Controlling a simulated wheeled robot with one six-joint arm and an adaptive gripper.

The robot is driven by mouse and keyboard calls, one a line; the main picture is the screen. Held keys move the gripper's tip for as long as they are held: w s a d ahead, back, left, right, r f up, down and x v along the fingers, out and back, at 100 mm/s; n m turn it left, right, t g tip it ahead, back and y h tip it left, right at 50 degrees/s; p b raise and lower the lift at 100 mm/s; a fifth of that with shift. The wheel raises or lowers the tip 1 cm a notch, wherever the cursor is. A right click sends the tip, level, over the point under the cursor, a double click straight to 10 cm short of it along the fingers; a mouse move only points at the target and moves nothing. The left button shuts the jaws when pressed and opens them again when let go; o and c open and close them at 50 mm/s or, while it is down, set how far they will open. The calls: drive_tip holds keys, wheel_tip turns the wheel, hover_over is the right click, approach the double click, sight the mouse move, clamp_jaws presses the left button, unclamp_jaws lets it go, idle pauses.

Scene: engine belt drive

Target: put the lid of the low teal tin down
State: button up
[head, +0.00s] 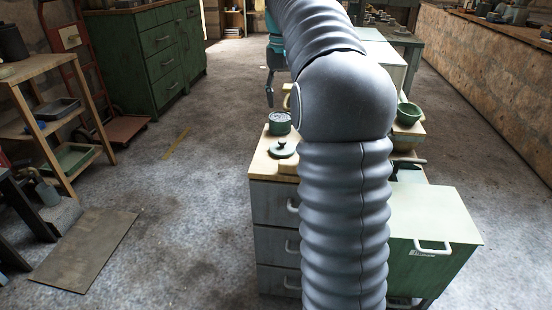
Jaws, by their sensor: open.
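The low teal tin (280,123) stands on the wooden top of a grey drawer cabinet, left of my arm. It is uncovered, and its contents look pale and speckled. A round teal lid (283,149) with a knob on top lies on the same wooden top, in front of the tin and apart from it. My gripper (270,94) is above and beyond the tin, partly hidden by my own arm. It is open, with a dark finger hanging down, and I see nothing held in it. The lid's right edge is close to my arm in the picture.
The grey drawer cabinet (274,205) has its wooden top largely hidden by my arm. Green bowls (408,113) and a pale green box (435,215) stand to the right. A yellowish object (287,97) shows behind the tin.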

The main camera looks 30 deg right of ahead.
drive_tip(key=s+a+n+t, duration=0.1)
drive_tip(key=s+a+t, duration=0.1)
drive_tip(key=s+a, duration=0.5)
drive_tip(key=s+a+f+t, duration=0.1)
drive_tip(key=s+a+f, duration=0.2)
drive_tip(key=s, duration=0.4)
drive_tip(key=s+a+f+n+t, duration=0.1)
drive_tip(key=s+a+f, duration=0.2)
drive_tip(key=s+f, duration=0.2)
drive_tip(key=s+a+f+n+t, duration=0.1)
drive_tip(key=s+a+f, duration=0.2)
drive_tip(key=s, duration=0.6)
drive_tip(key=shift+s+a+f+t, duration=0.2)
drive_tip(key=shift+a+f+t, duration=0.15)
drive_tip(key=shift+f, duration=0.25)
